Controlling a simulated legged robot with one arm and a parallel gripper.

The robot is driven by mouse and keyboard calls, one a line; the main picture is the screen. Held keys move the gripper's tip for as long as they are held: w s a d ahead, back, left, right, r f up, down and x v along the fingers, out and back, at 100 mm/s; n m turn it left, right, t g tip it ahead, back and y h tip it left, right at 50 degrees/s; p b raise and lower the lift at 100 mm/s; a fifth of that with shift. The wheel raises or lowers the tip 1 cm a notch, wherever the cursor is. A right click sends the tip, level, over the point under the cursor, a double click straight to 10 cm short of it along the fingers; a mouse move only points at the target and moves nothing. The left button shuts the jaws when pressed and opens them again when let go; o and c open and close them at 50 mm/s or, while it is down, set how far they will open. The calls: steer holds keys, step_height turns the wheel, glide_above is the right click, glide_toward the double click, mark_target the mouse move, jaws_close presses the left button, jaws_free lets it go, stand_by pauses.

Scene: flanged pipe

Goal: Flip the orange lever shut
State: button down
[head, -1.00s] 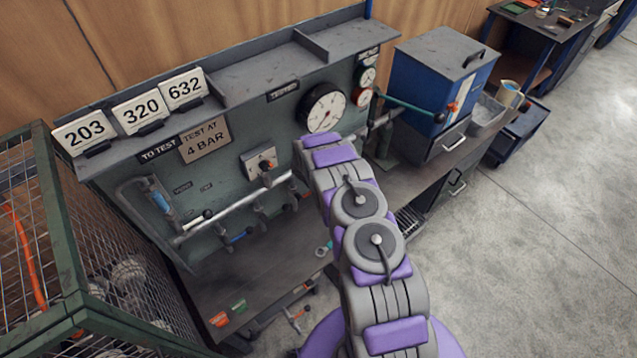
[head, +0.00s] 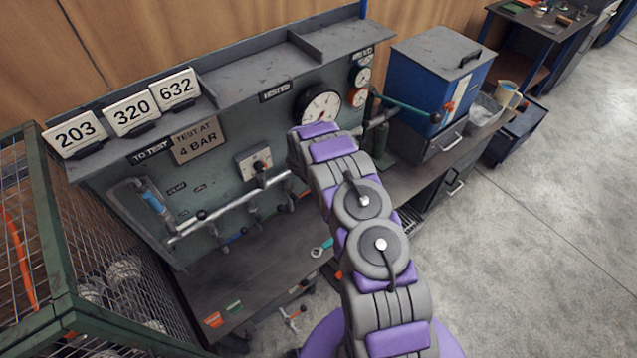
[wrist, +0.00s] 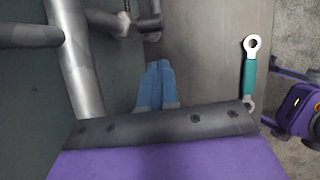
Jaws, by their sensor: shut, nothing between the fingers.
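A grey pipe (head: 225,210) runs along the green panel of the test bench, with several small valves on it. I cannot pick out the orange lever with certainty; my arm covers the right part of the pipe in the head view. In the wrist view my gripper (wrist: 157,68) has its blue fingers together, with nothing between them. It points over the bench top, to the right of a thick grey pipe (wrist: 75,60). A pipe fitting (wrist: 130,22) is ahead of the fingertips and apart from them. In the head view the gripper is hidden behind my arm.
A wrench with a teal handle (wrist: 248,78) lies on the bench at the right. A wire cage (head: 60,270) stands at the left. A blue box (head: 437,80) and a green-handled bar (head: 405,106) are right of the panel.

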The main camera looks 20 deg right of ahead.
steer(key=s+d+r+m+g+h+b, duration=0.1)
steer(key=s+r+m, duration=0.25)
steer(key=r, duration=0.75)
steer(key=s+d+r+m+b, duration=0.15)
steer(key=s+r, duration=0.35)
steer(key=r, duration=0.5)
steer(key=s+a+r+m+g+b, duration=0.2)
steer(key=s+r+m+b, duration=0.1)
steer(key=s+r+m, duration=0.55)
steer(key=s+a+r+m+y+b, duration=0.1)
steer(key=s+a+m, duration=0.1)
steer(key=s, duration=0.9)
steer(key=s+a+r+m+g+y+b, duration=0.1)
steer(key=s+a, duration=0.4)
steer(key=s, duration=0.7)
steer(key=s+a+r+m+g+y+b, duration=0.1)
steer(key=s+a+m+y+b, duration=0.1)
steer(key=s, duration=1)
steer(key=a+m+b, duration=0.1)
steer(key=a+m, duration=0.1)
steer(key=m, duration=0.1)
steer(key=shift+r, duration=0.35)
